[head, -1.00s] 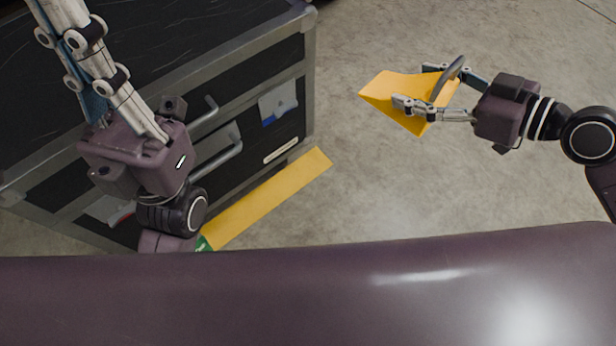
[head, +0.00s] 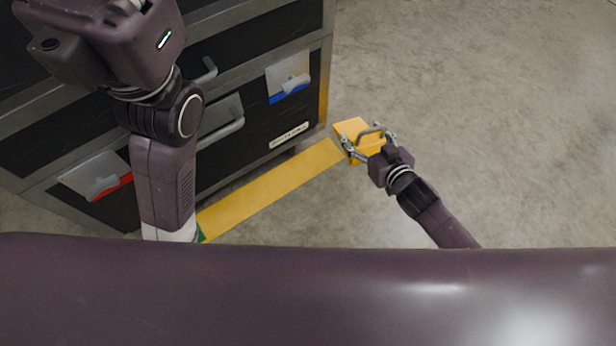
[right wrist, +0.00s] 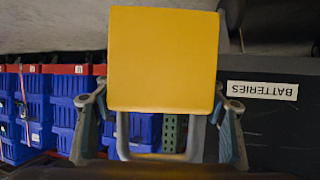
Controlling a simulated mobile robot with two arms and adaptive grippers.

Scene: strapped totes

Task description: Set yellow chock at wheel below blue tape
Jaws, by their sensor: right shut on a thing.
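The yellow chock (head: 350,129) has a grey handle and is beside the cabinet's lower right corner. My right gripper (head: 366,146) is shut on the chock; the chock's flat yellow face also fills the top middle of the right wrist view (right wrist: 163,60). I cannot tell whether the chock touches the floor. The blue tape (head: 289,93) is under a pale card on the black cabinet (head: 235,160), near its right corner. The wheel below it is hidden. My left gripper (head: 110,35) is over the cabinet at upper left; its fingers are mostly out of frame.
Red tape (head: 112,187) is under another card at the cabinet's left. A yellow strip (head: 265,194) lies on the floor along the cabinet front. The cabinet has grey handles and a BATTERIES label (right wrist: 262,91). Blue bins (right wrist: 30,115) stand in the background. Floor at right is clear.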

